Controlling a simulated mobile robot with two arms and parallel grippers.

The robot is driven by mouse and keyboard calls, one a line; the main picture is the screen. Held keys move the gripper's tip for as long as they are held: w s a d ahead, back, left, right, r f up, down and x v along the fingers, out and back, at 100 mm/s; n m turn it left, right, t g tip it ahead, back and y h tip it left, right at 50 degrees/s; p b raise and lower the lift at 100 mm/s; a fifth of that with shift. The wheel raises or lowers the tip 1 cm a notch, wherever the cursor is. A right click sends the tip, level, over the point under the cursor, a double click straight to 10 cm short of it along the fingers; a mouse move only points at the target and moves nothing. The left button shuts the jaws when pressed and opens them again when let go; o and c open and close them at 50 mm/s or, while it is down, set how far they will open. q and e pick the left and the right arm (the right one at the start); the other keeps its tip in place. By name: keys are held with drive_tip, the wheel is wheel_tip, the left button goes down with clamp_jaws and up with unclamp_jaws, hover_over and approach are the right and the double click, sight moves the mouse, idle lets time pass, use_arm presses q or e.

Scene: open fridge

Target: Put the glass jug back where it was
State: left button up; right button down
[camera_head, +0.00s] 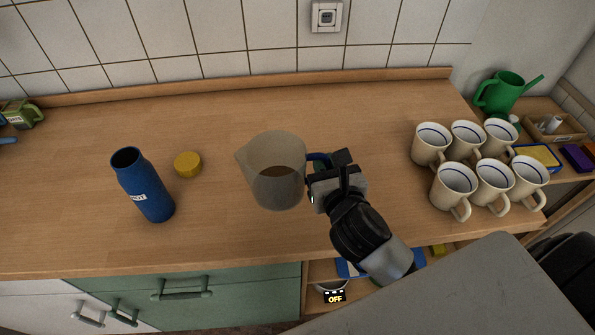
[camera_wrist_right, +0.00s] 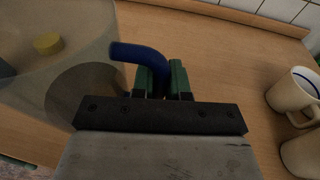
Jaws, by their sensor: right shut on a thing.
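The glass jug (camera_head: 277,165) is a smoky see-through pitcher with a blue handle, at the middle of the wooden counter in the head view. A darker band shows in its lower part. My right gripper (camera_head: 324,172) is shut on the jug's blue handle. In the right wrist view the green fingers (camera_wrist_right: 164,80) close around the blue handle (camera_wrist_right: 140,55), and the jug's wall (camera_wrist_right: 80,50) fills the left side. The jug looks upright; I cannot tell whether its base touches the counter. My left gripper is not in view.
A blue open bottle (camera_head: 143,187) and a yellow lid (camera_head: 188,164) stand left of the jug. Several cream mugs (camera_head: 453,180) stand at the right end of the counter (camera_head: 370,110). A green watering can (camera_head: 503,92) is beyond them. Counter behind the jug is clear.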

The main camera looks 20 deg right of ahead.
sight(285, 172)
drive_tip(key=w+f, duration=0.2)
drive_tip(key=w+a+f, duration=0.1)
drive_tip(key=w+f, duration=0.1)
drive_tip(key=f, duration=0.1)
drive_tip(key=w+f, duration=0.2)
drive_tip(key=shift+w+a+f, duration=0.15)
drive_tip(key=shift+w+a, duration=0.15)
drive_tip(key=shift+w, duration=0.1)
drive_tip(key=shift+f, duration=0.4)
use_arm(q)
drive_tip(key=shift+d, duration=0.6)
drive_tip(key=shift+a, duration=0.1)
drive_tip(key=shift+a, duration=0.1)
use_arm(e)
drive_tip(key=shift+f, duration=0.1)
drive_tip(key=shift+f+b, duration=0.15)
drive_tip(key=shift+b, duration=0.15)
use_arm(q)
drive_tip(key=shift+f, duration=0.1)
use_arm(e)
drive_tip(key=c, duration=1.1)
unclamp_jaws()
